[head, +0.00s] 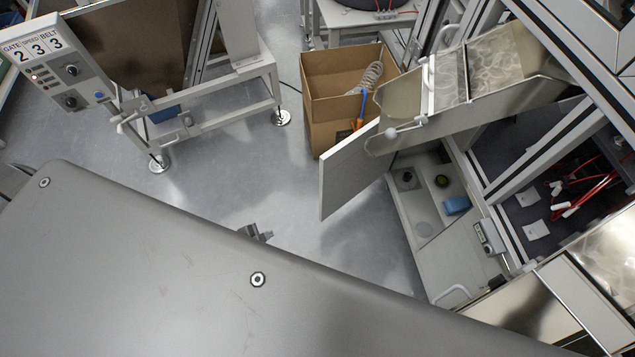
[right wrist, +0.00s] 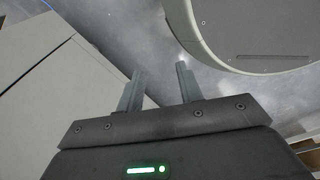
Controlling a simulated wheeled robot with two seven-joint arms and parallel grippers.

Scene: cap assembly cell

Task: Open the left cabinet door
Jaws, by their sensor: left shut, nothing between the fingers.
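A pale flat panel (head: 348,172), which looks like the left cabinet door, stands swung out from the cabinet (head: 425,235), its face angled toward the floor at left. Its handle cannot be made out. My left gripper (head: 262,234) shows small past the edge of my dark body, over the floor, left of the panel and apart from it. It is shut and empty. My right gripper (right wrist: 158,78) is open in the right wrist view, with nothing between its two fingers; it does not show in the head view.
A cardboard box (head: 330,85) with a coiled hose stands behind the panel. A metal chute (head: 470,80) hangs above the cabinet. A control stand (head: 65,75) is at upper left. The floor (head: 225,185) between is clear.

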